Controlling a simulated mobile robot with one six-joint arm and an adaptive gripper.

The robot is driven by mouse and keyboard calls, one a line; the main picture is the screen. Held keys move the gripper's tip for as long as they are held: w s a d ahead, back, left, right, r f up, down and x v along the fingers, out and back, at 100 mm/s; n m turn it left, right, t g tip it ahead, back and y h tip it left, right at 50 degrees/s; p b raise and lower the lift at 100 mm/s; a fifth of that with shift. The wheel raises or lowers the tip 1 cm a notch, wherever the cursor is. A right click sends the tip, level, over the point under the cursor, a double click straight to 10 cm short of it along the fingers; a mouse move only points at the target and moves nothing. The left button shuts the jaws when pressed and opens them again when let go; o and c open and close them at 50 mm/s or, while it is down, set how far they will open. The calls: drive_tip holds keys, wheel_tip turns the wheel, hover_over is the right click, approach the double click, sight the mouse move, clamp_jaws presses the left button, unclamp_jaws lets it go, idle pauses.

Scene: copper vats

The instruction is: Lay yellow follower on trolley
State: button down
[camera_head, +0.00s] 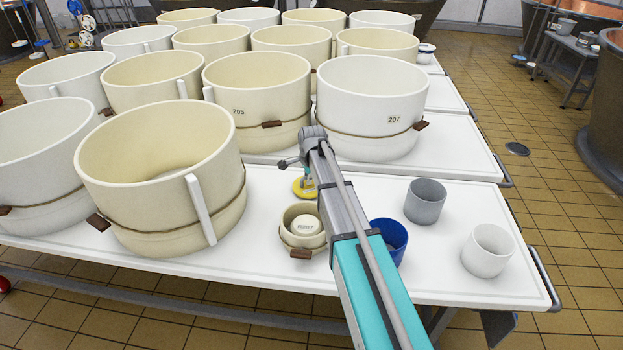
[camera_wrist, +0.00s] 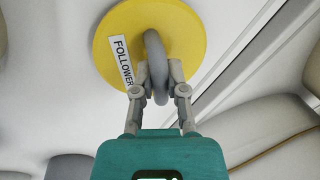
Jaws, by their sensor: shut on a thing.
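The yellow follower (camera_wrist: 112,70) is a round yellow disc with a white label reading FOLLOWER and a grey loop handle. My gripper (camera_wrist: 160,84) is shut on that handle in the wrist view. In the head view the follower (camera_head: 301,187) shows partly behind my arm, over the white top of the front trolley (camera_head: 270,268), between the large vats and a small cream pot. I cannot tell whether the disc touches the top. My gripper (camera_head: 308,177) is mostly hidden there.
A small cream pot (camera_head: 291,239) with a white lump inside, a blue pot (camera_head: 399,231), a grey pot (camera_head: 425,201) and a white pot (camera_head: 488,250) stand on the front trolley. Large tubs 205 (camera_head: 255,95) and 207 (camera_head: 370,105) stand behind. The right front top is partly clear.

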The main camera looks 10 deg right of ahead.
drive_tip(key=shift+f+b, duration=0.4)
drive_tip(key=shift+f, duration=0.05)
idle(0.4)
drive_tip(key=c, duration=0.6)
unclamp_jaws()
drive_tip(key=shift+r, duration=0.15)
drive_tip(key=shift+w+r+p, duration=0.15)
drive_tip(key=shift+r+p, duration=3.25)
drive_tip(key=shift+p, duration=0.15)
